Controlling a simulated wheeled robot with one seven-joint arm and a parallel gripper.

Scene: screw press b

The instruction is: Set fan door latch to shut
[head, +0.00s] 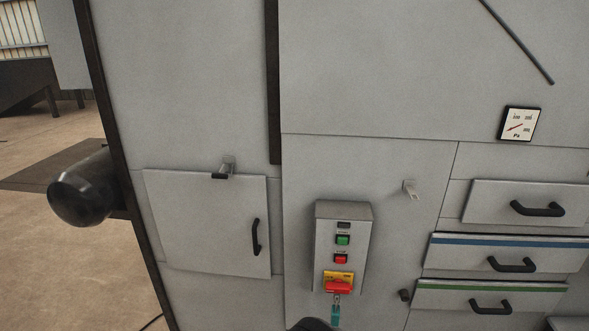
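A square grey door (195,230) with a black handle (257,237) is set in the left part of the grey machine front; I take it to be the fan door. It looks closed or nearly closed; I cannot tell if it sits fully flush. A small latch (227,166), a grey bracket with a black end, sits at the door's top edge. Its black end lies across the top of the door. My gripper is not in view. A dark rounded part at the bottom edge may be my own arm.
A control box (342,250) with green and red buttons and a red-yellow switch stands out right of the door. A small metal hook (411,189) is further right. Drawers (500,252) with black handles fill the right side. A dark cylinder (85,188) juts out at left.

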